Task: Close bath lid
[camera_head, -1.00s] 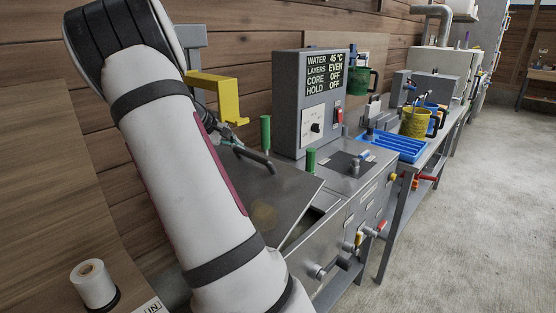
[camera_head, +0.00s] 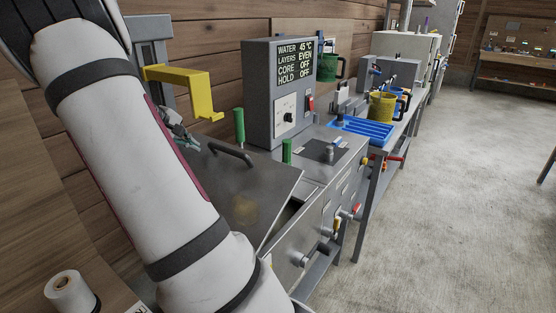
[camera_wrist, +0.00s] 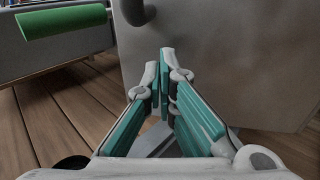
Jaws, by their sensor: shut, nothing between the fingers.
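The bath lid (camera_head: 262,186) is a flat grey metal plate with a dark bar handle (camera_head: 232,153). It stands tilted, with a dark gap between its right edge and the bath casing (camera_head: 318,213). My gripper (camera_head: 186,140) is at the lid's upper left, apart from the handle, and my arm hides part of the lid. In the wrist view, the teal-padded fingers (camera_wrist: 165,62) are together and empty. The grey lid face (camera_wrist: 245,55) fills the right side there, close to the fingers; whether they touch it is unclear.
A grey control box (camera_head: 260,95) with a display stands behind the bath. Green posts (camera_head: 239,126) rise beside the lid, and a yellow bracket (camera_head: 190,88) stands above it. A blue tray (camera_head: 362,138) and mugs are further right.

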